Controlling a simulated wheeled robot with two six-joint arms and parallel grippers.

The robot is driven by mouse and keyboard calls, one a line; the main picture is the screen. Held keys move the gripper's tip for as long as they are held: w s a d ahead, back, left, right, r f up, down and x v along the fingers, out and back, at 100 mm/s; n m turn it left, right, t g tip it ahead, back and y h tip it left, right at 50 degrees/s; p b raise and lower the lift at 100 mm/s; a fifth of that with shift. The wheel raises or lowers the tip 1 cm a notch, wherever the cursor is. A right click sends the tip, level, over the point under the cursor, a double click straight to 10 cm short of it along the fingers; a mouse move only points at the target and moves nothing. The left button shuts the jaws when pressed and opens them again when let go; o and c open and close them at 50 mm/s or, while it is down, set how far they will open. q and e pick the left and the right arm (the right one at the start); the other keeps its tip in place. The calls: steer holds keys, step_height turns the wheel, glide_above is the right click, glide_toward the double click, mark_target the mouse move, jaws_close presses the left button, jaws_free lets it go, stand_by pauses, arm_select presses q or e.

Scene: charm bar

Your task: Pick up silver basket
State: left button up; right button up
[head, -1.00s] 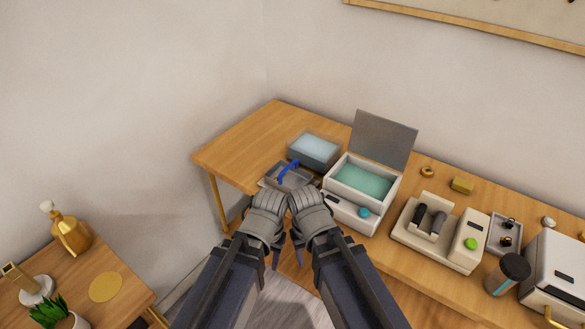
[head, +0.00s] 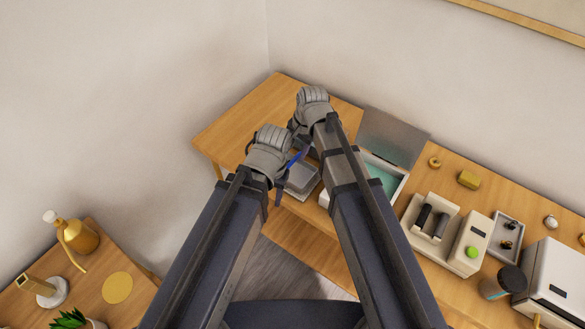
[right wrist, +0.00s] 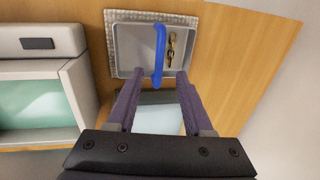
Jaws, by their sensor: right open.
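The silver basket (head: 303,180) is a small grey tray with an upright blue handle (head: 295,158). It stands on the wooden table near its front edge, partly hidden by my arms in the head view. In the right wrist view the basket (right wrist: 126,48) holds a small gold piece (right wrist: 171,48). My right gripper (right wrist: 157,82) is open and empty; the blue handle's near end lies between its fingertips in the picture, and I cannot tell whether they touch. My left gripper (head: 278,190) is low beside the basket's left side; its jaws are mostly hidden.
A white box with teal inside (head: 387,178) and a raised grey lid (head: 392,137) stands right of the basket. A pale blue-topped box (right wrist: 158,115) lies under my right gripper. A cream device (head: 455,238) and a grey tray (head: 507,232) stand further right. The table's back left is clear.

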mark_target(293, 161)
steer(key=shift+w+a+f+b, duration=0.1)
steer(key=shift+w+f+b, duration=0.1)
steer(key=shift+f+b, duration=0.7)
steer(key=shift+f, duration=0.1)
steer(key=shift+f, duration=0.1)
steer(key=f+b, duration=0.3)
steer(key=a+f+b, duration=0.1)
steer(key=f, duration=0.1)
steer(key=shift+w+b, duration=0.15)
steer(key=shift+b, duration=0.25)
jaws_close()
